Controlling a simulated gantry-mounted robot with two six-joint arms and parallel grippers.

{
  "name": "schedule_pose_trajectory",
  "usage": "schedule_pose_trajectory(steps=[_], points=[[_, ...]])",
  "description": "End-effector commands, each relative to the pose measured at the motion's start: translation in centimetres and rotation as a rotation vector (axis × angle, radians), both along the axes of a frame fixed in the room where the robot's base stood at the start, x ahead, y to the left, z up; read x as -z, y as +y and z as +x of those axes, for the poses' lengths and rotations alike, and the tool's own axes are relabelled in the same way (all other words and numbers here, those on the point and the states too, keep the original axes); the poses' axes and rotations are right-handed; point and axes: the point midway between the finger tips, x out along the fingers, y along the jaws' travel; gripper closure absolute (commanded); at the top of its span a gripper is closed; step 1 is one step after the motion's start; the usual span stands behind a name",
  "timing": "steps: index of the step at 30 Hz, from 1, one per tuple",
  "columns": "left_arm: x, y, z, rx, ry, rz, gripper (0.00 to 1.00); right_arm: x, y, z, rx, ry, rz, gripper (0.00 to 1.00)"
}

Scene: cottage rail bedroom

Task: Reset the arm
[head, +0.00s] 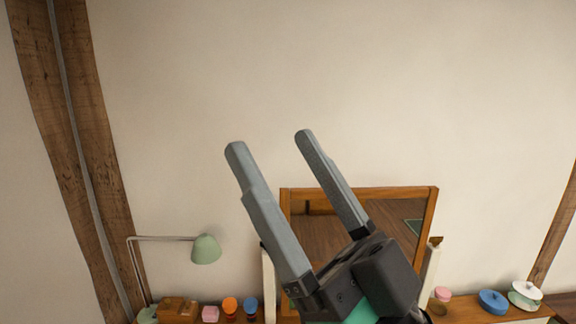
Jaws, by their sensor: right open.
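My right gripper (270,140) fills the lower middle of the head view, its two grey fingers pointing up and slightly left. The fingers are wide apart with nothing between them, so it is open and empty. It is raised in front of the wall and overlaps the wood-framed mirror (433,215) behind it. My left gripper is not in view.
A wooden surface (470,315) runs along the bottom edge. The wall above is bare.

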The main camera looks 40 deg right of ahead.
Motion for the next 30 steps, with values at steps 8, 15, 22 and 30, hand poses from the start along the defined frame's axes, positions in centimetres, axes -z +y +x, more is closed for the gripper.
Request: schedule_pose_trajectory(steps=[8,15,22,30], points=[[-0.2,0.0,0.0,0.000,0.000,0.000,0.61,-0.1,-0.2,0.1,0.014,0.009,-0.002,0.22],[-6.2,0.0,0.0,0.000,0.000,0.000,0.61,-6.0,-0.2,0.1,0.012,0.009,-0.002,0.22],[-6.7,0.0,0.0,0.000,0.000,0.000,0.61,-6.6,-0.2,0.2,0.011,0.010,-0.002,0.22],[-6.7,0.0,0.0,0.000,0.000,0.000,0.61,-6.6,-0.2,0.2,0.011,0.010,-0.002,0.22]])
